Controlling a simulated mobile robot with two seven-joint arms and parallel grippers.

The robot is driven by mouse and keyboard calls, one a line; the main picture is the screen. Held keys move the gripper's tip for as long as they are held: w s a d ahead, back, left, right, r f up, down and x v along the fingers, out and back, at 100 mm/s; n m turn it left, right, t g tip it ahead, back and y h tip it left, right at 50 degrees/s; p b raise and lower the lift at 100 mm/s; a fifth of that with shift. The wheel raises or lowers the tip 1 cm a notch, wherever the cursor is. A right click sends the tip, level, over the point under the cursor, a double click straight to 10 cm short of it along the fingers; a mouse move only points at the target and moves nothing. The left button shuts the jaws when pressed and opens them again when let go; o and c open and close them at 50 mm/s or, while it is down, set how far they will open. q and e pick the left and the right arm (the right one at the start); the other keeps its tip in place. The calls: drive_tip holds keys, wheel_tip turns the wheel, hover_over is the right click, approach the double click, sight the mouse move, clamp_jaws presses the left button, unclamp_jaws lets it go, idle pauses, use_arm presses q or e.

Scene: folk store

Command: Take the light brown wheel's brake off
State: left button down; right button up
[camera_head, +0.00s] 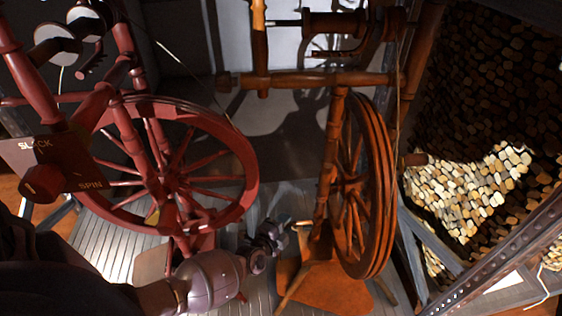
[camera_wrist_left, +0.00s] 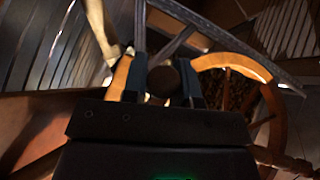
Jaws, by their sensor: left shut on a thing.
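The light brown wheel (camera_head: 383,190) stands upright right of centre in the head view, seen nearly edge-on in its wooden frame. Part of its rim (camera_wrist_left: 270,105) also shows at the right of the left wrist view. My left gripper (camera_head: 292,224) is low beside the wheel's left post. In the wrist view my left gripper (camera_wrist_left: 166,85) has its two fingers on either side of a dark brown round knob (camera_wrist_left: 163,82) and is shut on it. I cannot tell for sure that this knob is the brake. My right gripper is not in view.
A dark red spinning wheel (camera_head: 245,150) stands at the left, with a SLACK/SPIN plate (camera_head: 75,168) and a red knob (camera_head: 42,183) near it. Stacked firewood (camera_head: 480,195) fills the right side. A metal beam (camera_head: 505,250) crosses the lower right.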

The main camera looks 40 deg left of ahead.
use_arm(q)
drive_tip(key=shift+w+r+m+g+p, duration=0.15)
drive_tip(key=shift+w+r+p, duration=0.05)
drive_tip(key=shift+r+p, duration=0.35)
drive_tip(key=shift+w+r+m+g+p, duration=0.15)
drive_tip(key=shift+r+p, duration=0.5)
drive_tip(key=shift+p, duration=0.5)
drive_tip(key=p, duration=0.2)
drive_tip(key=r+m+g+y+p, duration=0.1)
drive_tip(key=p, duration=0.1)
drive_tip(key=shift+d+m+g, duration=0.2)
drive_tip(key=shift+m+g, duration=0.1)
drive_tip(key=shift+s+m+g+p, duration=0.1)
drive_tip(key=shift+m+g+p, duration=0.2)
drive_tip(key=shift+p, duration=0.25)
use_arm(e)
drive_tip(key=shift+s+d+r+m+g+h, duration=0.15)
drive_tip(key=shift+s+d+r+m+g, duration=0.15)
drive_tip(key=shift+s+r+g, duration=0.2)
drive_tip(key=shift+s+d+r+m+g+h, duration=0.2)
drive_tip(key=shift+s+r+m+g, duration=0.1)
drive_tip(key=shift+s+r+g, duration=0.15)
use_arm(q)
drive_tip(key=shift+s+g, duration=0.1)
drive_tip(key=shift+g, duration=0.2)
drive_tip(key=c, duration=0.9)
unclamp_jaws()
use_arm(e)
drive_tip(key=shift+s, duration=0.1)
